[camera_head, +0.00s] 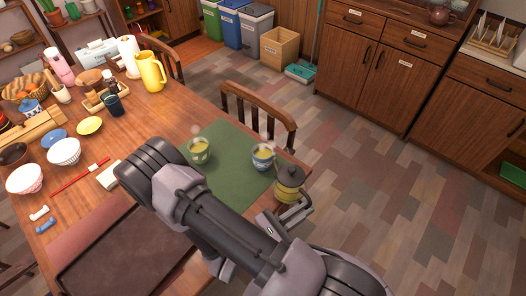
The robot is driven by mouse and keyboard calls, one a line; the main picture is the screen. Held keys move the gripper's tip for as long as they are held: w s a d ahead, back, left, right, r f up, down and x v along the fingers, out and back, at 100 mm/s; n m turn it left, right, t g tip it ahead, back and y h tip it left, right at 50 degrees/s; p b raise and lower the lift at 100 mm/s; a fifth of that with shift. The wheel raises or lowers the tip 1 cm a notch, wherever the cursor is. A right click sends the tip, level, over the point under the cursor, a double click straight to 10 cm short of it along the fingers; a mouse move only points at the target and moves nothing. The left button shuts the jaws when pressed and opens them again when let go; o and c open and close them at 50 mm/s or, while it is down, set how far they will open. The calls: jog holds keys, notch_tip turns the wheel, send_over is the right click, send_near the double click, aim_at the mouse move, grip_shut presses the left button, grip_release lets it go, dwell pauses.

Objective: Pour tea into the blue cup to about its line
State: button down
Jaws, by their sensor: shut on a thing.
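The blue cup (263,160), blue and white, stands upright near the right edge of the green mat (222,184). Yellowish-green tea shows inside it, with steam above; its line cannot be made out. A green cup (198,157), also with tea and steam, stands to its left on the mat. A small olive-yellow teapot (289,190) with a dark lid is just right of and nearer than the blue cup, at the table's edge. It looks about upright. My gripper (287,213) is shut on the teapot; its fingertips are partly hidden. I see no stream of tea.
A wooden chair (262,108) stands behind the mat. A dark tray (98,248) lies at the front left. Bowls, a yellow pitcher (151,74), chopsticks and other tableware crowd the left of the table (160,128). Open floor lies to the right.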

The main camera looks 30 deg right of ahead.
jog(key=shift+f, duration=0.1)
notch_tip(320, 180, up, 5)
jog(key=p, duration=0.4)
